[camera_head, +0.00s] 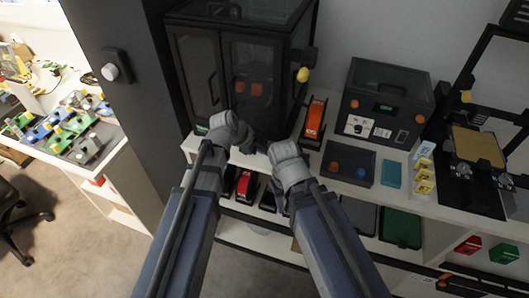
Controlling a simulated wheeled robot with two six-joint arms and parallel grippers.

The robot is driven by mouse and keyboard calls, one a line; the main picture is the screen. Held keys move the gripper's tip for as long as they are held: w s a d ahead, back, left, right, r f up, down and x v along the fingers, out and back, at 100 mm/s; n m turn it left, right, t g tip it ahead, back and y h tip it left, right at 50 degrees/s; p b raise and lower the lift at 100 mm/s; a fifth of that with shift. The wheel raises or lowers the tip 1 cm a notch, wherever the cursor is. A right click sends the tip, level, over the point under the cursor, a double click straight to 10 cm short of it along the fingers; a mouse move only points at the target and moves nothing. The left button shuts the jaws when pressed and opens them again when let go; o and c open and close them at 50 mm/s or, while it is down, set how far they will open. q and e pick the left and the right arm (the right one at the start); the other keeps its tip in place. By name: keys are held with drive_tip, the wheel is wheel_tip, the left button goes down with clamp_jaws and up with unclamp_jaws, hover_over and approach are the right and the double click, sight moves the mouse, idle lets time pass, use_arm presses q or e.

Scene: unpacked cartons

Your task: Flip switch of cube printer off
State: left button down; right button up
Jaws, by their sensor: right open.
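A dark box-shaped machine (388,100) with a clear lid stands on the white shelf. Its front has a pale panel (368,128) with a round knob, small orange and green parts and a small dark switch-like part at its right. A larger black cabinet (222,75) with glass doors stands to its left. I cannot tell for certain which is the cube printer. My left gripper (247,143) is in front of the cabinet's lower edge, mostly hidden by its wrist. My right gripper (266,150) is beside it, open and small in view. Both are apart from the pale panel.
An orange tool (315,119) stands between the two machines. A dark tray (348,162) with orange and blue knobs, a teal block (391,174) and yellow-labelled boxes (424,172) line the shelf front. An open-frame printer (478,150) stands at right.

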use_arm(q)
drive_tip(key=shift+w+d+f, duration=0.1)
drive_tip(key=shift+w+f, duration=0.05)
drive_tip(key=shift+w, duration=0.1)
drive_tip(key=shift+r, duration=0.2)
drive_tip(key=shift+r+p, duration=0.7)
drive_tip(key=shift+p, duration=0.05)
drive_tip(key=shift+s, duration=0.1)
